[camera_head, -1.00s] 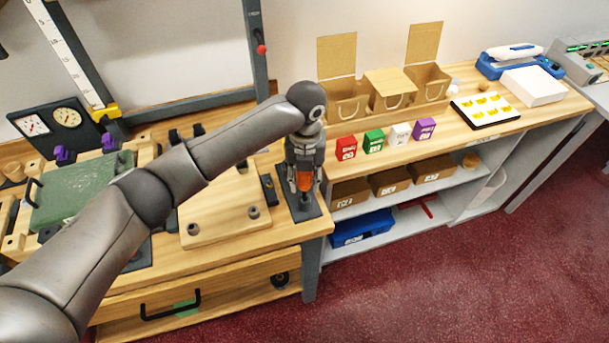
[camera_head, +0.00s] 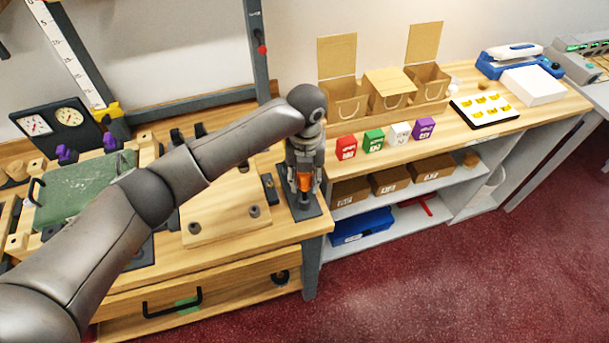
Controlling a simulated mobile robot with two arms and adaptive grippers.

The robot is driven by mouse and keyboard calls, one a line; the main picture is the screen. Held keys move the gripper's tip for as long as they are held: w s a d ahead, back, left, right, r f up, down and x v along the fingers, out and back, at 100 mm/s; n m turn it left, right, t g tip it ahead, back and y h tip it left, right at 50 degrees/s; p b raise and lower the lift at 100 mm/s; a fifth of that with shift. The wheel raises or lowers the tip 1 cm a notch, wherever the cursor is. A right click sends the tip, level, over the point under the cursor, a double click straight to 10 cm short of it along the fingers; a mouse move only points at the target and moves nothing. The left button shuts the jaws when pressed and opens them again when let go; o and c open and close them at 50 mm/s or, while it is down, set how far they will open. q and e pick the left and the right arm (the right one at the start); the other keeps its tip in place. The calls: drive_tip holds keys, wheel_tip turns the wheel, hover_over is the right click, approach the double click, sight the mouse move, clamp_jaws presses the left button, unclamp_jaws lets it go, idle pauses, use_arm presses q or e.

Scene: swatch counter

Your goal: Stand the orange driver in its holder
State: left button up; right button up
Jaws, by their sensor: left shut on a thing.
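The orange driver (camera_head: 305,182) is at the right end of the wooden workbench, with its orange handle showing between the fingers. My left gripper (camera_head: 304,184) points down and is shut on it. The driver looks upright. Its dark holder (camera_head: 305,211) has a flat black base on the bench directly below the gripper. The driver's lower end is hidden by the fingers and the holder, so I cannot tell how deep it sits. My right gripper is not in view.
A wooden board with dark knobs (camera_head: 232,222) lies left of the holder. Small red (camera_head: 346,148), green (camera_head: 373,141), white and purple boxes stand on the counter to the right, before open cardboard boxes (camera_head: 391,92). The bench's front edge is close to the holder.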

use_arm(q)
drive_tip(key=shift+f, duration=0.3)
idle(0.5)
drive_tip(key=shift+f, duration=0.15)
drive_tip(key=shift+f+b, duration=0.3)
drive_tip(key=shift+f, duration=0.35)
drive_tip(key=shift+f, duration=0.2)
drive_tip(key=shift+f, duration=0.4)
drive_tip(key=shift+f+b, duration=0.15)
drive_tip(key=shift+b, duration=0.15)
idle(0.5)
